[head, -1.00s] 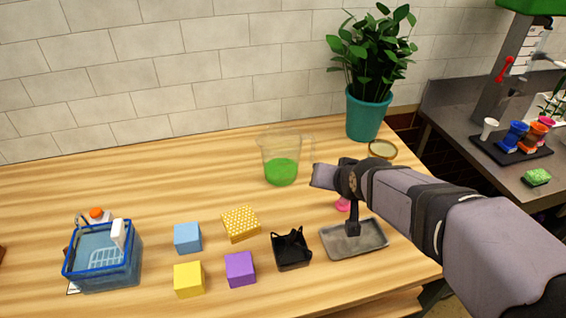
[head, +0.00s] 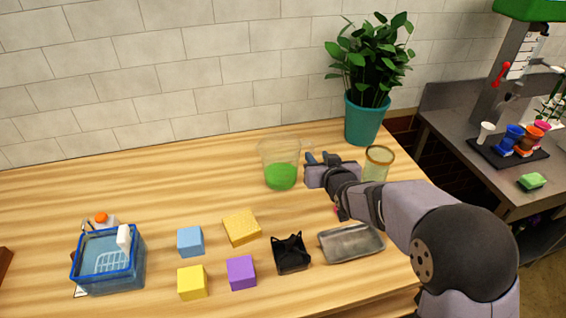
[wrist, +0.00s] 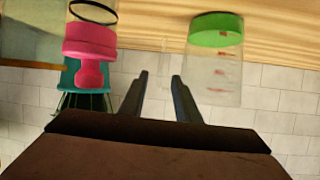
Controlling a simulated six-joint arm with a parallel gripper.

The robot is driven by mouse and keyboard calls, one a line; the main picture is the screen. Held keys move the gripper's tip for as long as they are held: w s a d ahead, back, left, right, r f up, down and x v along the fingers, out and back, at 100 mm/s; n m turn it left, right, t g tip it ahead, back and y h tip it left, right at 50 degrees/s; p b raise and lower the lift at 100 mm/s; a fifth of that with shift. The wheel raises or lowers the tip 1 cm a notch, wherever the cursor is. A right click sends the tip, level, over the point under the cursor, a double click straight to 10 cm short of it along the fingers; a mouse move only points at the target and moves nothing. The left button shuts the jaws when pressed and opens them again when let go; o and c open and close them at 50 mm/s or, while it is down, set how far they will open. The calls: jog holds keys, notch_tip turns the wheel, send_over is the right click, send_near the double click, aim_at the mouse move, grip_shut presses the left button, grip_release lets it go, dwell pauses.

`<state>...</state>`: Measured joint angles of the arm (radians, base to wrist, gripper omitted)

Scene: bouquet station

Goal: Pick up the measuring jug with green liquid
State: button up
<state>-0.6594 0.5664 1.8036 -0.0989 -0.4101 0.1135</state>
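The measuring jug (head: 280,165) is clear and stands upright on the wooden table, with green liquid (head: 281,177) in its lower part. My gripper (head: 317,158) is just to its right, on the handle side, with fingers level and pointing toward the wall. In the wrist view, which is upside down, the jug (wrist: 222,75) shows with red marks, right of the fingers. My gripper (wrist: 160,78) is open there, with a clear gap between the fingers. The jug's faint handle seems near that gap. I cannot tell whether the fingers touch it.
A gold-rimmed glass jar (head: 376,168) stands right of my gripper. A pink object (wrist: 88,50) is close by in the wrist view. Behind stands a potted plant (head: 363,118). A grey tray (head: 351,243), black holder (head: 291,255), coloured blocks (head: 242,273) and blue basket (head: 108,262) lie nearer. Table left of the jug is clear.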

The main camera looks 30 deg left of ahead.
aim_at(313, 151)
jog(key=shift+p+x, duration=0.3)
jog(key=shift+x, duration=0.6)
jog(key=shift+p+x, duration=1.4)
jog(key=shift+x, duration=1.2)
jog(key=shift+c, duration=0.6)
grip_shut()
jog(key=shift+r, duration=0.1)
